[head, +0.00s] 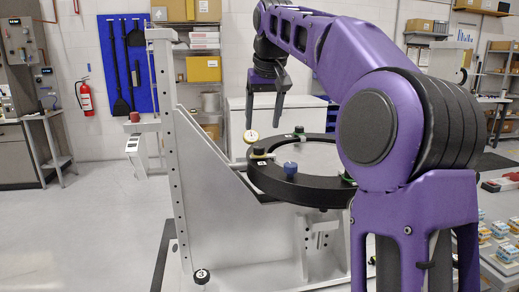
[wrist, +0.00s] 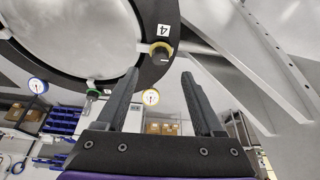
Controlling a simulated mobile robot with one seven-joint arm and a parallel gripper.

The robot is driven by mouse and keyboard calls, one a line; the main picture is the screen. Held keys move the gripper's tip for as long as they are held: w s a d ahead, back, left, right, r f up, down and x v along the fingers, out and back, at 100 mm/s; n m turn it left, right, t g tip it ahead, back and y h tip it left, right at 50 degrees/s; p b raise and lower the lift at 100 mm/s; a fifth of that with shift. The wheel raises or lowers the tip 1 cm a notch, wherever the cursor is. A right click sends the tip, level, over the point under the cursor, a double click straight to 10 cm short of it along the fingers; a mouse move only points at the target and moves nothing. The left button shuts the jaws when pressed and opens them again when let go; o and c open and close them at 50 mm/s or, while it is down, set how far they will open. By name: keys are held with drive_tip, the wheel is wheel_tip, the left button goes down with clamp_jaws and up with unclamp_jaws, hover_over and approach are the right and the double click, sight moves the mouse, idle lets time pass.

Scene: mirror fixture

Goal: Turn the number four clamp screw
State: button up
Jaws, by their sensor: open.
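The number four clamp screw (wrist: 160,54) has a yellow-and-black knob beside a white label marked 4 (wrist: 163,30), on the black ring of the mirror fixture. In the head view a yellow knob (head: 258,152) sits on the left side of the black ring (head: 312,192), beside a small white label too small to read. My gripper (head: 264,115) is open and empty, above the ring's left side with its fingers pointing down. In the wrist view the knob appears just beyond and between the fingertips (wrist: 161,73), apart from them.
A yellow-rimmed dial gauge (head: 250,136) stands close below my gripper. A grey upright frame (head: 167,120) rises left of the fixture. A blue-rimmed gauge (wrist: 38,86) shows in the wrist view.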

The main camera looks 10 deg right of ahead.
sight(259, 147)
drive_tip(key=b+x, duration=0.1)
drive_tip(key=x, duration=0.6)
drive_tip(key=shift+w+f, duration=0.25)
clamp_jaws()
